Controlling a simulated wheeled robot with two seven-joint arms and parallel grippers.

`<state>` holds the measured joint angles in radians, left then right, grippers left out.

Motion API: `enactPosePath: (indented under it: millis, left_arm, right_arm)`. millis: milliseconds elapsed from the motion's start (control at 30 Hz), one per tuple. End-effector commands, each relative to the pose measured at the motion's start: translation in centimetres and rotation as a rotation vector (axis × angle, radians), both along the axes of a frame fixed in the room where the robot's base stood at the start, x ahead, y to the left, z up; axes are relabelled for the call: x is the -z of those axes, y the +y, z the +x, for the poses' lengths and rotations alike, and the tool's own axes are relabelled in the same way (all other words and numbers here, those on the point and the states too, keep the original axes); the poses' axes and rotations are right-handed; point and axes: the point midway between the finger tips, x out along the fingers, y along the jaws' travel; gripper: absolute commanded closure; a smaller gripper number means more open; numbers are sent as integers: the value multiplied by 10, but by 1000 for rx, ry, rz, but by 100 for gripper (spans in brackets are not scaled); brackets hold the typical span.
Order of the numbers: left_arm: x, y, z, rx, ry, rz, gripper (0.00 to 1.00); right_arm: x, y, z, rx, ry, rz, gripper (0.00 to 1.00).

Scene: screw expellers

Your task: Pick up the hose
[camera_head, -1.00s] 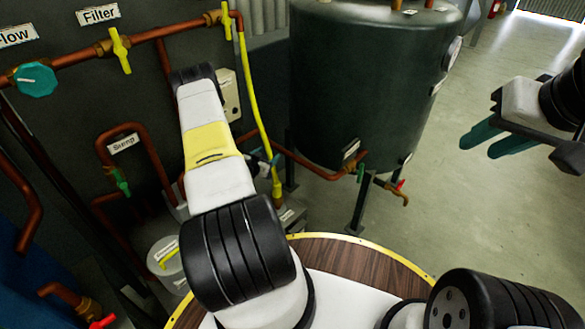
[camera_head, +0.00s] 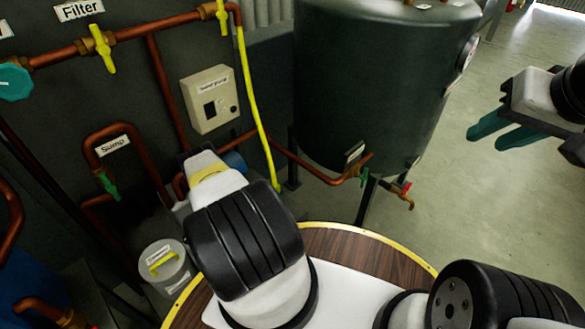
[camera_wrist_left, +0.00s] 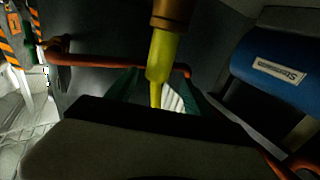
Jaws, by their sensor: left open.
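In the left wrist view the hose (camera_wrist_left: 160,62) has a brass-coloured fitting and lies between the green fingers of my left gripper (camera_wrist_left: 163,76), which are open. I cannot tell whether they touch it. In the head view my left gripper is hidden behind its own arm. My right gripper (camera_head: 495,130) is open and empty at the right, well away from the hose.
A dark green tank (camera_head: 375,85) stands right of the hose, with a small tap (camera_head: 405,192) low in front. A pump box (camera_head: 210,100) is on the wall to the left. A lidded bucket (camera_head: 165,265) stands below. Open floor lies at the right.

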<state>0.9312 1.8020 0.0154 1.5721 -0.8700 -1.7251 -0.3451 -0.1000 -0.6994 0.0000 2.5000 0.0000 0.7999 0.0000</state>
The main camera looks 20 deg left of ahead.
Motion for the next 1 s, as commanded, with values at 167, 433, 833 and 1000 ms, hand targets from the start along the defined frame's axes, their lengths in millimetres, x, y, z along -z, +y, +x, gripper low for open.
enactPosePath:
  millis: [167, 433, 833, 1000]
  left_arm:
    - [0, 1, 21, 0, -1, 0, 39]
    - [4, 0, 59, 0, -2, 1, 39]
    - [4, 1, 73, 0, 0, 0, 41]
    - [4, 1, 73, 0, 0, 0, 74]
  right_arm:
    - [0, 0, 0, 0, -1, 0, 66]
    - [0, 0, 0, 0, 0, 0, 66]
    - [0, 0, 0, 0, 0, 0, 66]
    - [0, 0, 0, 0, 0, 0, 66]
